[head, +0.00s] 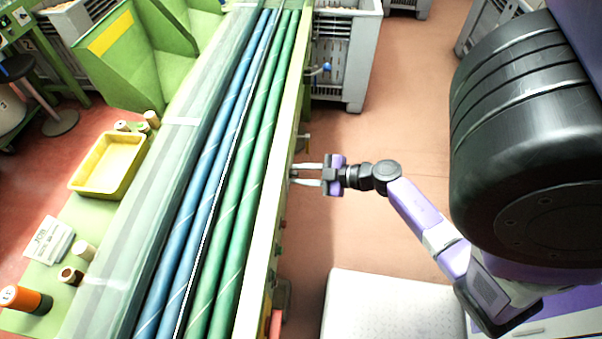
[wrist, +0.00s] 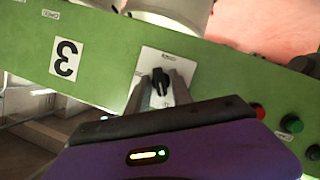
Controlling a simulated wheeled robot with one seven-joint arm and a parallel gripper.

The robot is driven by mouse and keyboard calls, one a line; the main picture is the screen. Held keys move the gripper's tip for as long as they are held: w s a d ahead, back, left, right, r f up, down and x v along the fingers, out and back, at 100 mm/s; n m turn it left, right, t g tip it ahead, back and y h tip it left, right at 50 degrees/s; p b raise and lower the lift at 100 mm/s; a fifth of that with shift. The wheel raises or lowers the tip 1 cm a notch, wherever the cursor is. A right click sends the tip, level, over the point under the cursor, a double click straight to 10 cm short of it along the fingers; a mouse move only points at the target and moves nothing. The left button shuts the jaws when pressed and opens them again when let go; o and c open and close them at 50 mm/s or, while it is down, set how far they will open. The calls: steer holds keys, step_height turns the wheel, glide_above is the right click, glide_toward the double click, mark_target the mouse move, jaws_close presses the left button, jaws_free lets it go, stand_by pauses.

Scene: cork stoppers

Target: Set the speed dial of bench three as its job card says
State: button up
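The speed dial (wrist: 160,82) is a black knob on a white plate (wrist: 152,60) on a green panel, seen in the wrist view. A large numeral 3 label (wrist: 66,59) is on the same panel, appearing upside down. My gripper (wrist: 160,92) has its two grey fingers apart, one on each side of the knob; I cannot tell whether they touch it. In the head view my gripper (head: 307,175) is open at the side of the green bench, and the dial is hidden.
A red button (wrist: 258,111) and a green button (wrist: 291,123) sit right of the dial. Blue and green rollers (head: 232,180) run along the bench. A yellow tray (head: 75,184) and several corks lie beyond them. A white-topped block (head: 390,305) stands near my arm.

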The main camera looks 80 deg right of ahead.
jaws_close()
steer(key=shift+f, duration=0.1)
steer(key=n+t+h+b, duration=0.1)
steer(key=n+b, duration=0.2)
steer(key=b, duration=0.1)
steer(key=n+t+h+b, duration=0.1)
steer(key=n+b, duration=0.2)
steer(key=b, duration=0.2)
steer(key=n+t+h+b, duration=0.1)
steer(key=n+b, duration=0.2)
steer(key=b, duration=0.1)
steer(key=shift+a+f+h, duration=0.2)
steer(key=shift+f+h, duration=0.1)
steer(key=shift+h, duration=0.1)
steer(key=shift+r+n+b, duration=0.1)
steer(key=shift+n+b, duration=0.2)
steer(key=shift+o, duration=2.2)
jaws_free()
